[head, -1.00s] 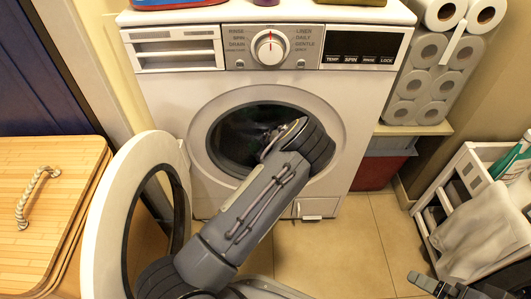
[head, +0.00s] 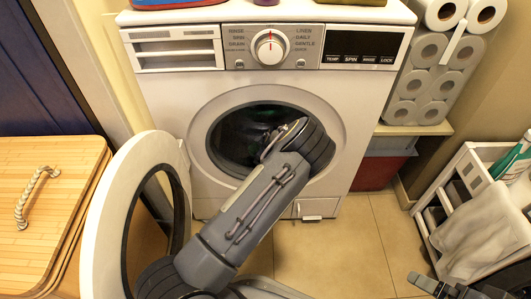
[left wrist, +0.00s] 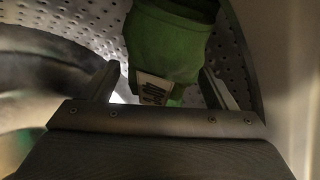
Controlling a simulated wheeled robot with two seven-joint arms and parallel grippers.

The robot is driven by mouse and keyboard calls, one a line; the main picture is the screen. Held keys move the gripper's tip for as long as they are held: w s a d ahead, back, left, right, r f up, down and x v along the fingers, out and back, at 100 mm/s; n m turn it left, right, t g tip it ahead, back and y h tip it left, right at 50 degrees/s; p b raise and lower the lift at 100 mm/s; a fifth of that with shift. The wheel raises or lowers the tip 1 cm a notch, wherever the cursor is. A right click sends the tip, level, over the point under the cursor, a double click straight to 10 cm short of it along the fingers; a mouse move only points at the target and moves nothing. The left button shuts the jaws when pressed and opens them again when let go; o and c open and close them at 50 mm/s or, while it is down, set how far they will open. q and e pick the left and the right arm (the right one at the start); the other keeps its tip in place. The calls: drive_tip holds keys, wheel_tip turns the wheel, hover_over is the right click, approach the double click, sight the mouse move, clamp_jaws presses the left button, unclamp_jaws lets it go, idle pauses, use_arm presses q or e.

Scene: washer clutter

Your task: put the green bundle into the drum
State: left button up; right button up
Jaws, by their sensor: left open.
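The green bundle (left wrist: 165,42) is inside the perforated metal drum (left wrist: 75,15) in the left wrist view, with a pale printed label at its lower end. My left gripper (left wrist: 160,78) is open, its fingers on either side of the bundle's lower end; I cannot tell whether they touch it. In the head view my left arm reaches through the washer's round opening (head: 226,140), and the arm hides the gripper. The drum interior is dark there. My right gripper (head: 440,287) shows only partly at the lower right edge, away from the washer; its jaw state is unclear.
The washer door (head: 100,235) stands open at the left, beside my left arm. A wooden hamper (head: 60,170) is at far left. Paper rolls (head: 420,80) and a white rack (head: 430,195) stand at the right. The tiled floor (head: 335,255) before the washer is mostly clear.

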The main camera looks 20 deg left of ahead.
use_arm(q)
drive_tip(key=p+v, duration=0.2)
drive_tip(key=v, duration=0.4)
drive_tip(key=shift+r, duration=0.35)
drive_tip(key=shift+s+d+r+p, duration=0.25)
drive_tip(key=shift+r+p, duration=0.2)
drive_tip(key=shift+r, duration=0.05)
